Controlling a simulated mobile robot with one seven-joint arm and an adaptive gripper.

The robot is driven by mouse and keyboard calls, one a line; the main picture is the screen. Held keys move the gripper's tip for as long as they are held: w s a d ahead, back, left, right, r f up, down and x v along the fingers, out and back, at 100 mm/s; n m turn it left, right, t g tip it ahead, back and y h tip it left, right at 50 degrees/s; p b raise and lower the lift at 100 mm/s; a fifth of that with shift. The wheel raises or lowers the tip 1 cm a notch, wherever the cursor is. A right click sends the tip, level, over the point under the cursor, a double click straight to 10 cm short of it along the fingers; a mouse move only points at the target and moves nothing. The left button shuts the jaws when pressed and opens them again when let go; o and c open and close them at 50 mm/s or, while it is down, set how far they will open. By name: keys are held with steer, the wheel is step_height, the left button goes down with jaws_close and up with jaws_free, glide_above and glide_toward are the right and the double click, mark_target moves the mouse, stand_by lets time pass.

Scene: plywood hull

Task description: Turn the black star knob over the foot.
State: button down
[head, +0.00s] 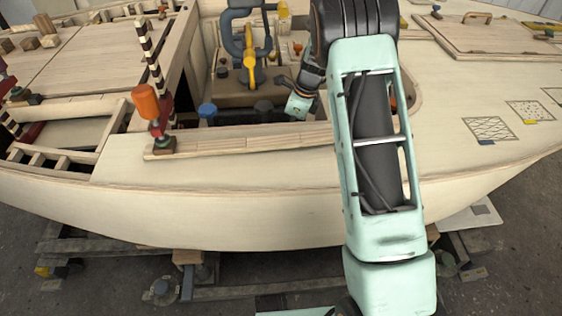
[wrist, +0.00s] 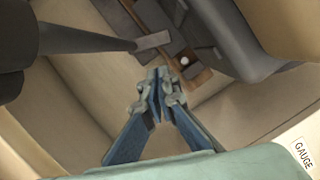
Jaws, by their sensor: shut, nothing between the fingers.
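My gripper (wrist: 159,84) is shut and empty in the wrist view, its two blue fingers meeting at grey tips. In the wrist view a large dark rounded form (wrist: 14,45) at the upper left has a dark rod (wrist: 85,40) running right to a flat grey end (wrist: 152,41) just beyond my fingertips. I cannot tell whether this is the star knob and its foot. In the head view a dark knob-like shape (head: 263,106) sits low in the hull opening, left of my wrist; its outline is too small to confirm a star. My fingertips are hidden or unclear there.
A blue-grey clamp (head: 237,45) with a yellow handle (head: 250,68) stands in the opening. A blue knob (head: 207,110) is left of it. An orange-handled clamp (head: 146,102) rises from the near deck strip.

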steer(key=s+b+x, duration=0.1)
steer(key=b+x, duration=0.1)
steer(key=x, duration=0.8)
steer(key=shift+w+f+b, duration=0.2)
steer(key=shift+w+b, duration=0.2)
steer(key=shift+w, duration=0.1)
steer(key=shift+a+r, duration=0.1)
steer(key=shift+w+a+p, duration=0.15)
steer(key=shift+w+p, duration=0.15)
steer(key=shift+p, duration=0.45)
steer(key=shift+w+a, duration=0.15)
